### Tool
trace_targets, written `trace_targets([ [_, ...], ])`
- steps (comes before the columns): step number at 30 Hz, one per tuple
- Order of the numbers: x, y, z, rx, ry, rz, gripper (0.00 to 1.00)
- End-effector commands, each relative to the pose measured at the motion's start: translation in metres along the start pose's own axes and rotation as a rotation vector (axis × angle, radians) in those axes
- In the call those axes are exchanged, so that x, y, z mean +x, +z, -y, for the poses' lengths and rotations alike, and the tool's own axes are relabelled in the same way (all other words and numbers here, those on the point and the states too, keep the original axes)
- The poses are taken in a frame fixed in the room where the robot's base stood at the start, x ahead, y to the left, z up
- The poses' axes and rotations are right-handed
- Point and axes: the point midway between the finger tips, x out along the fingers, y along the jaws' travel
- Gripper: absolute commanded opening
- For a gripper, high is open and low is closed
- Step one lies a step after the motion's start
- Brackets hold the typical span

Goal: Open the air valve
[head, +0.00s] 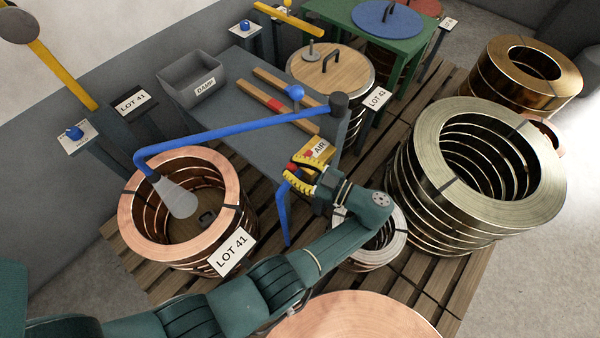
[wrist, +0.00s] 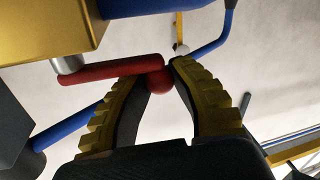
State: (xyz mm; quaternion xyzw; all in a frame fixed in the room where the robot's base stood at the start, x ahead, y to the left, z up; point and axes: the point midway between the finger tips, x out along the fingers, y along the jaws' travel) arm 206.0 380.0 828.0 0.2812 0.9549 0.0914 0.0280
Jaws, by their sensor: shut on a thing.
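The air valve is a yellow box (head: 319,149) marked AIR, on a blue pipe stand beside the grey table's front edge. In the wrist view the yellow box (wrist: 50,25) is at upper left. A red lever (wrist: 105,73) with a round red knob (wrist: 154,80) sticks out sideways from a metal stem under it. My gripper (head: 300,172), with yellow ribbed fingers, is at the valve. In the wrist view my gripper (wrist: 160,70) has its fingertips closed around the lever's knob end. In the head view the fingers hide most of the lever.
A blue pipe arm (head: 240,128) reaches left to a grey nozzle (head: 180,198) above a copper coil (head: 135,225) tagged LOT 41. The grey table (head: 228,118) behind holds a DAMP bin (head: 190,82) and wooden bars. A large brass coil stack (head: 540,205) stands to the right.

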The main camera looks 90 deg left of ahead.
Motion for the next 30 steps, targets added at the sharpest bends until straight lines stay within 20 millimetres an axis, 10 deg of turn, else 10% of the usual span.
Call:
trace_targets([
  [14,0.0023,-0.0058,-0.0009,-0.011,-0.029,-0.012,0.00],
  [15,0.0023,-0.0058,-0.0009,-0.011,-0.029,-0.012,0.28],
  [19,0.0025,-0.0044,-0.0006,-0.008,-0.028,-0.010,0.53],
  [30,0.0029,-0.0071,-0.0011,-0.005,-0.026,-0.007,0.55],
])
